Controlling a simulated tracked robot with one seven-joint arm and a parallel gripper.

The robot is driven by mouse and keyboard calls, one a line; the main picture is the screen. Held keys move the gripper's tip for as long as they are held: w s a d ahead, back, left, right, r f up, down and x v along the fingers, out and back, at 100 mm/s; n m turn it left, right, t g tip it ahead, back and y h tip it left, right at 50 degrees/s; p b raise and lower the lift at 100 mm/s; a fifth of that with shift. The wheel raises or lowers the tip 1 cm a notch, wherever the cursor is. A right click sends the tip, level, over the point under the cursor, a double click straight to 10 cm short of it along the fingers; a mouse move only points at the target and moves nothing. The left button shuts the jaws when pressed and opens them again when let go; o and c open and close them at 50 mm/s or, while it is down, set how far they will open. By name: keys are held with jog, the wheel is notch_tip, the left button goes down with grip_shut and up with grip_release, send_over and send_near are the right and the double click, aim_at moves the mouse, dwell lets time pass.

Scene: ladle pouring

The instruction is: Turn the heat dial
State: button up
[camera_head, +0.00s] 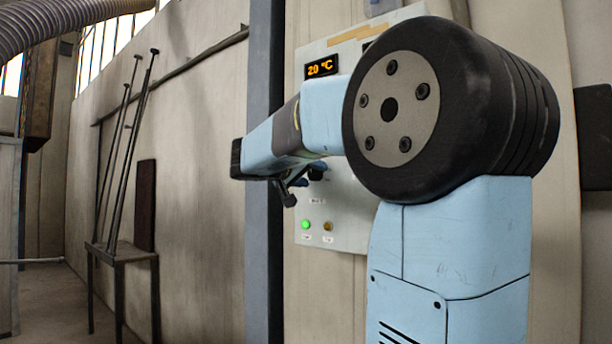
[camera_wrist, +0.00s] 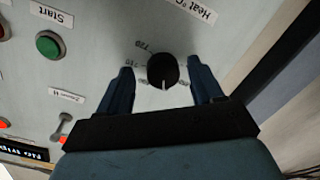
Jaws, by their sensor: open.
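The heat dial (camera_wrist: 163,70) is a round black knob with a pale pointer mark on the control panel (camera_wrist: 105,50). Temperature marks ring it, and a "Heat" label sits near it in the wrist view. My gripper (camera_wrist: 163,78) is open, with one blue finger on each side of the dial. I cannot tell whether the fingers touch it. In the head view the panel (camera_head: 345,235) hangs on the wall, and my arm hides much of it.
A green light (camera_head: 305,224) glows low on the panel. A grey post (camera_head: 264,200) stands left of it. A rack with long rods (camera_head: 125,250) is farther left.

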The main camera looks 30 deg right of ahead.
jog(key=shift+a, duration=0.1)
jog(key=shift+a, duration=0.3)
jog(key=v, duration=1.3)
jog(key=shift+s+d, duration=0.1)
jog(key=shift+s, duration=0.05)
